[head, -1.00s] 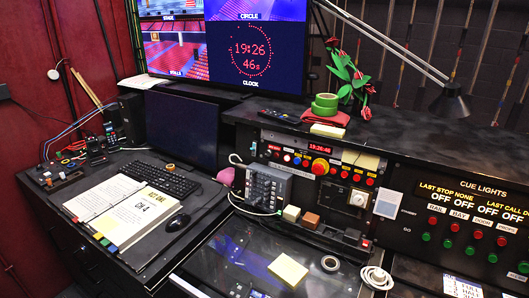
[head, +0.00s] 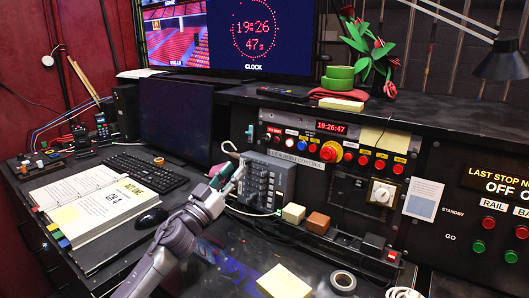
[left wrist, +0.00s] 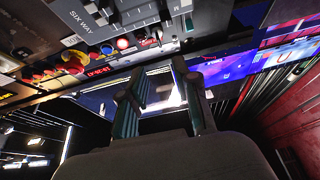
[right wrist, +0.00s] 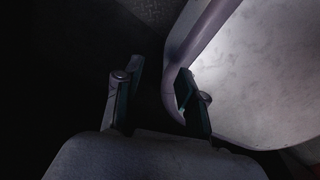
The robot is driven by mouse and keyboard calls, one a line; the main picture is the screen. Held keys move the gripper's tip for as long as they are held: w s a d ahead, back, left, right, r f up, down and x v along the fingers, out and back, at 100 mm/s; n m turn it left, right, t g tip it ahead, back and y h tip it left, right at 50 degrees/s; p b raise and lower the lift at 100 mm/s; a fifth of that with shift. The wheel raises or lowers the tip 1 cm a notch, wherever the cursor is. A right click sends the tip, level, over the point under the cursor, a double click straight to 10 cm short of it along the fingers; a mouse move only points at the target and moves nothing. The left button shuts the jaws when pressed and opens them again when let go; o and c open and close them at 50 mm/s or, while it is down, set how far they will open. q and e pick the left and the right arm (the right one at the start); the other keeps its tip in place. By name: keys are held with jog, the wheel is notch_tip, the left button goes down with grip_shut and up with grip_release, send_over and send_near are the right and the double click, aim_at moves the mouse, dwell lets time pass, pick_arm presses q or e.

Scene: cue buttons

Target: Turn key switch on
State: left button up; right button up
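A control panel (head: 350,150) with lit buttons and a red clock display stands behind the desk in the head view. A small metal fitting (head: 250,133) at its left end may be the key switch; it is too small to be sure. My left gripper (head: 229,177) is open and empty, in front of and below that left end, beside a grey switch box. In the left wrist view its two fingers (left wrist: 165,85) stand apart, with the panel's buttons (left wrist: 122,43) upside down beyond them. My right gripper (right wrist: 155,95) is open and empty in the right wrist view.
The grey switch box (head: 268,182) stands close right of my left gripper. A yellow-ringed red emergency button (head: 331,152) is further right. A dark monitor (head: 177,122) and keyboard (head: 146,173) are to the left. A pale curved surface (right wrist: 260,70) is near my right gripper.

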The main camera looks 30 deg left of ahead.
pick_arm(q)
jog(key=p, duration=0.1)
send_near(263, 138)
jog(key=r, duration=0.1)
jog(key=x, duration=0.7)
jog(key=shift+w+a+f+p, duration=0.1)
jog(key=shift+w+p, duration=0.2)
jog(key=shift+w, duration=0.4)
pick_arm(e)
jog(key=shift+s+a+r, duration=0.25)
jog(key=shift+s+r, duration=0.35)
jog(key=shift+r, duration=0.2)
pick_arm(q)
grip_shut()
